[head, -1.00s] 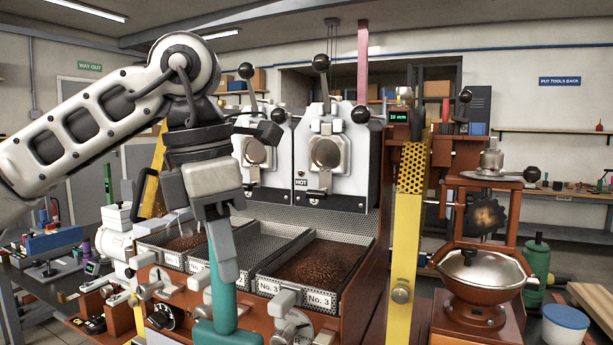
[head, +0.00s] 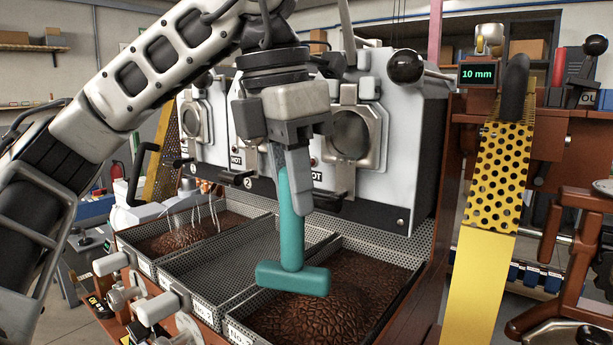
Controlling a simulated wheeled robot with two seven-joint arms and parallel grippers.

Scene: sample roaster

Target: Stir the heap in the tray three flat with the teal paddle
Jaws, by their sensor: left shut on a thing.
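My left gripper (head: 291,192) is shut on the teal paddle (head: 291,235) by its upright handle. The paddle's wide crosspiece hangs at the bottom, over the left back part of tray three (head: 408,257). Tray three is a perforated metal tray at the right of the row. It holds a heap of brown beans (head: 325,312), highest near the middle front. The paddle hides some beans behind it, and I cannot tell whether it touches them. My right gripper is not in view.
The middle tray (head: 222,268) looks empty, and the left tray (head: 150,260) holds beans. Roaster fronts marked HOT (head: 370,165) stand close behind. A yellow perforated guard (head: 497,165) stands at the right. White knobs and levers (head: 155,308) line the front left.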

